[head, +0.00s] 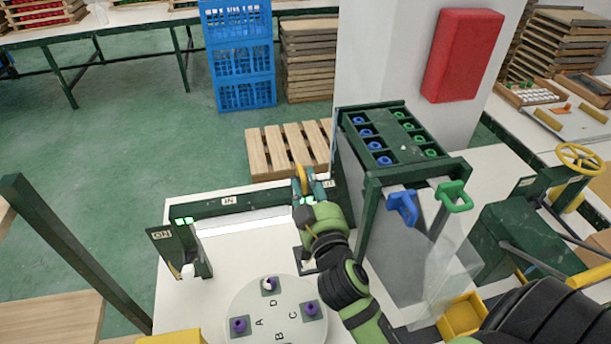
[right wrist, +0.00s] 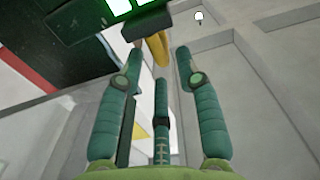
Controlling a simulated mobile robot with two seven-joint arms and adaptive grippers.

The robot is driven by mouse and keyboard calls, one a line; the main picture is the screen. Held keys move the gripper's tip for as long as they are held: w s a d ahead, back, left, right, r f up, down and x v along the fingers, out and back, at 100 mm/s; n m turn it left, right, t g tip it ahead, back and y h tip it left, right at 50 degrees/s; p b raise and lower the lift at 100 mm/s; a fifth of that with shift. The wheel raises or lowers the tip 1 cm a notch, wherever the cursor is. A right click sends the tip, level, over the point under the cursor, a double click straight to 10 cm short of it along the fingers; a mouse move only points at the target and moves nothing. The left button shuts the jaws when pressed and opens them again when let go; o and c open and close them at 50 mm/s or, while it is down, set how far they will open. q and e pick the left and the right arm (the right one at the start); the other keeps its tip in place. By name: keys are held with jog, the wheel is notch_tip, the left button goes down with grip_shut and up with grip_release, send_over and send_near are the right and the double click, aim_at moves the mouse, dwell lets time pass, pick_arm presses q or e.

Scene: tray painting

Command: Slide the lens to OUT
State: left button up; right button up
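A dark green rail runs along the back of the white worktable, with an IN label (head: 228,200) on it and another label, partly hidden, at its right end. A yellow piece (head: 301,172), perhaps the lens handle, stands at the rail's right part; it also shows in the right wrist view (right wrist: 158,45). The lens itself is not clearly visible. My right gripper (head: 304,186) is at this yellow piece. In the right wrist view its fingers (right wrist: 156,62) are apart, with the yellow piece around and beyond the tips; contact is unclear. My left gripper is out of view.
A round white plate (head: 255,312) with purple pieces and letters lies in front. A green post with an ON label (head: 162,235) stands left. A green rack (head: 385,150) with blue and green knobs, handles and clear panels stands close right of my arm.

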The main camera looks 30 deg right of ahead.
jog(key=v, duration=0.4)
jog(key=shift+s+r, duration=0.1)
jog(key=shift+s, duration=0.1)
dwell(0.3)
